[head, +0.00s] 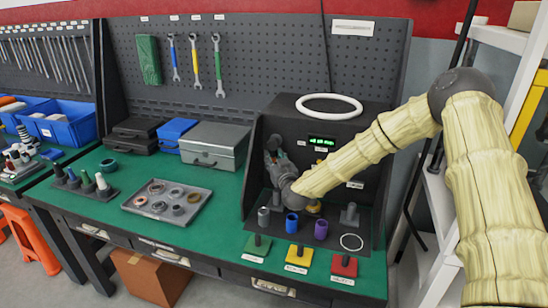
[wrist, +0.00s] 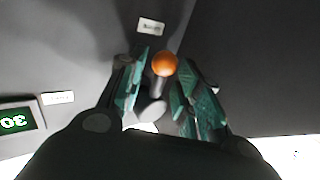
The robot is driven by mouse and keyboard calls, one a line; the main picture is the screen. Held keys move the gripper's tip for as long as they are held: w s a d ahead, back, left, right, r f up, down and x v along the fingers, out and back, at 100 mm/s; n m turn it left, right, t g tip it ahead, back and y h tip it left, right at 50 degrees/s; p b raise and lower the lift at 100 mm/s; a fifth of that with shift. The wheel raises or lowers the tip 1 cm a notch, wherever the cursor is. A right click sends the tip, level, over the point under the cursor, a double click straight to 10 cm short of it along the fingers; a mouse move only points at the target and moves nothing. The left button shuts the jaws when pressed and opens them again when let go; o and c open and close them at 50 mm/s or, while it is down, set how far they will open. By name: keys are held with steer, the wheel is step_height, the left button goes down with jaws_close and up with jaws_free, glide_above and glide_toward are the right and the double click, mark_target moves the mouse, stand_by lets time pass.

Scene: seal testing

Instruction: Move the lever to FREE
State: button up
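The lever shows in the wrist view as an orange ball knob (wrist: 164,64) on a grey stem, in front of a dark panel. My gripper (wrist: 163,78) has its two green-padded fingers apart, one on each side of the knob and stem. Gaps show between the pads and the knob. A small white label (wrist: 151,26) sits beyond the knob and another label (wrist: 58,97) is at the left; I cannot read either. In the head view my gripper (head: 273,152) is inside the black test box (head: 258,125), and I cannot make out the lever there.
A green-lit display (head: 322,141) is on the box's back panel. Several small cylinders, including a blue one (head: 292,225) and a purple one (head: 321,229), stand below my arm. A parts tray (head: 167,202) is at the left.

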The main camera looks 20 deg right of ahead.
steer(key=shift+w, duration=0.2)
jaws_close()
